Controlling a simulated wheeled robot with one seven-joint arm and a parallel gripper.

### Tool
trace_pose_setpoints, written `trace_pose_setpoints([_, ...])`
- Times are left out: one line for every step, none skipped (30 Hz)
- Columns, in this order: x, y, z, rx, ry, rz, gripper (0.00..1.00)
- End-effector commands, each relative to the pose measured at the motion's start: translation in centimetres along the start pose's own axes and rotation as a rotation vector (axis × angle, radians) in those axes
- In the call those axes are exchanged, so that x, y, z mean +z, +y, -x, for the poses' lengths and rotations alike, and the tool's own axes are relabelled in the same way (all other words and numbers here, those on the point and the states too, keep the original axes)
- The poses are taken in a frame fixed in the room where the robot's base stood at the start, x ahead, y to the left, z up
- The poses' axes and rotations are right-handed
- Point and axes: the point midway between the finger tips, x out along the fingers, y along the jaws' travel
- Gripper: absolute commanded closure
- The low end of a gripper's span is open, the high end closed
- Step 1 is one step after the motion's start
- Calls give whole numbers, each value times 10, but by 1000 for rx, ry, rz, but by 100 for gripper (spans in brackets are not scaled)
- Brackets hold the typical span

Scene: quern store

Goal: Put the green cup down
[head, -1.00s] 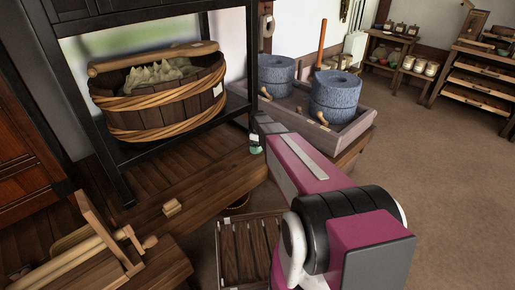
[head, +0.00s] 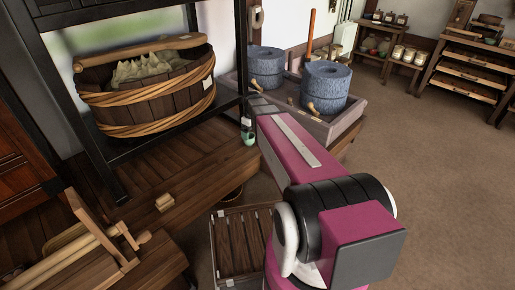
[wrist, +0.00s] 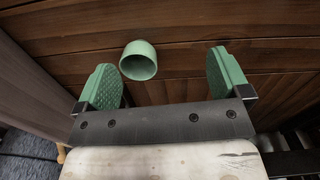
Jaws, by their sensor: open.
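The green cup (wrist: 138,62) is in the wrist view, with its round opening towards the camera, over dark wooden planks (wrist: 185,30). It lies between the lines of the two fingers, nearer the left one, with a visible gap to the right one. My gripper (wrist: 162,62) is open, with green ribbed fingers apart; I cannot tell whether the left finger touches the cup. In the head view a small green shape shows by the end of my arm, beside the shelf post; whether it is cup or finger is unclear.
A wooden tub (head: 150,95) stands on the black shelf frame (head: 118,180) at left. Blue-grey querns (head: 325,87) sit in a tray (head: 345,120) behind my arm. A small wooden block (head: 164,202) lies on the bench; a slatted crate (head: 240,242) is below. Floor at right is clear.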

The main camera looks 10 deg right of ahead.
Motion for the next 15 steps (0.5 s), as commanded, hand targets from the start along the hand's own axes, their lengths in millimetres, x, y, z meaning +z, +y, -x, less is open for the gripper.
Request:
trace_pose_setpoints([32, -26, 2, -1, -1, -84, 5])
trace_pose_setpoints([44, -35, 2, 0, 0, -140, 5])
trace_pose_setpoints([60, -48, 2, 0, 0, -214, 5])
trace_pose_setpoints([71, -57, 2, 0, 0, -267, 5])
trace_pose_setpoints([81, -65, 2, 0, 0, -318, 5])
trace_pose_setpoints([94, -75, 3, 1, 1, -383, 5])
trace_pose_setpoints([102, -82, 3, 1, 2, -430, 5])
trace_pose_setpoints([110, -89, 3, 1, 2, -471, 5])
trace_pose_setpoints([120, -96, 4, 1, 2, -522, 5])
trace_pose_setpoints([126, -101, 4, 1, 2, -554, 5])
trace_pose_setpoints([130, -105, 4, 1, 3, -583, 5])
trace_pose_setpoints([135, -109, 5, 1, 3, -615, 5])
trace_pose_setpoints([138, -111, 5, 1, 4, -635, 5])
trace_pose_setpoints([140, -113, 5, 1, 5, -650, 5])
trace_pose_setpoints([142, -114, 5, 2, 5, -665, 5])
